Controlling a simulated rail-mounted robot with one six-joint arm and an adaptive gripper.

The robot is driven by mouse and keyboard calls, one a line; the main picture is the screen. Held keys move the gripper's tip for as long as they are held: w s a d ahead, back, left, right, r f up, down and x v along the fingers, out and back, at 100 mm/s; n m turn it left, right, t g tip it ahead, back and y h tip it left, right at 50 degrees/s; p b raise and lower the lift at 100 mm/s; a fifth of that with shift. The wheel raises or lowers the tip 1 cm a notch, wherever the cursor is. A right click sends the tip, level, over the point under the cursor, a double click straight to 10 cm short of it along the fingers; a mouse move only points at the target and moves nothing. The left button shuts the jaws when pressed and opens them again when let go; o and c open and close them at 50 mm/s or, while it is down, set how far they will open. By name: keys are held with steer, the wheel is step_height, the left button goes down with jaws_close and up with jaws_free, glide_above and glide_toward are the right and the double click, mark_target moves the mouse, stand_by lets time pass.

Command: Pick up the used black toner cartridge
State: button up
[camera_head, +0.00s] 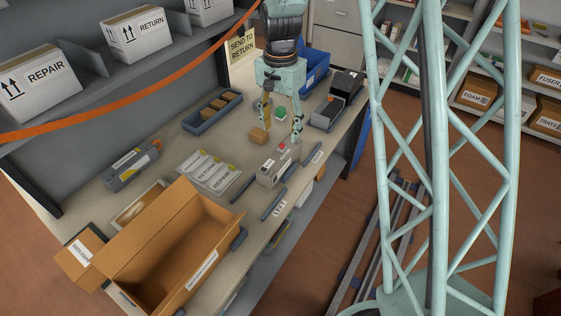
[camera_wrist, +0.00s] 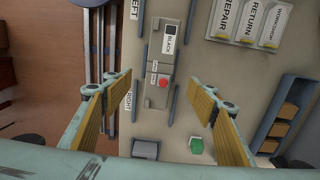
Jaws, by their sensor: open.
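A grey block with a white label reading BLACK (camera_wrist: 168,40) lies on the bench in the wrist view. It also shows in the head view (camera_head: 270,171), in front of a small box with a red button (camera_head: 283,148). Another dark grey cartridge-like unit with yellow marks (camera_head: 132,165) lies at the bench's left; I cannot tell which one is used. My gripper (camera_head: 281,131) points down over the bench, open and empty. In the wrist view its fingers (camera_wrist: 151,92) stand wide apart, with the red button (camera_wrist: 163,83) between them in the picture.
An open cardboard box (camera_head: 205,225) stands at the bench's near left. A black machine (camera_head: 337,103) stands at right.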

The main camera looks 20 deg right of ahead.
mark_target(280, 155)
steer(key=shift+f, duration=0.15)
steer(key=shift+f+b, duration=0.4)
steer(key=shift+f, duration=3.75)
steer(key=shift+f, duration=0.15)
steer(key=shift+f+b, duration=0.3)
steer(key=shift+f, duration=2.15)
steer(key=c, duration=1.1)
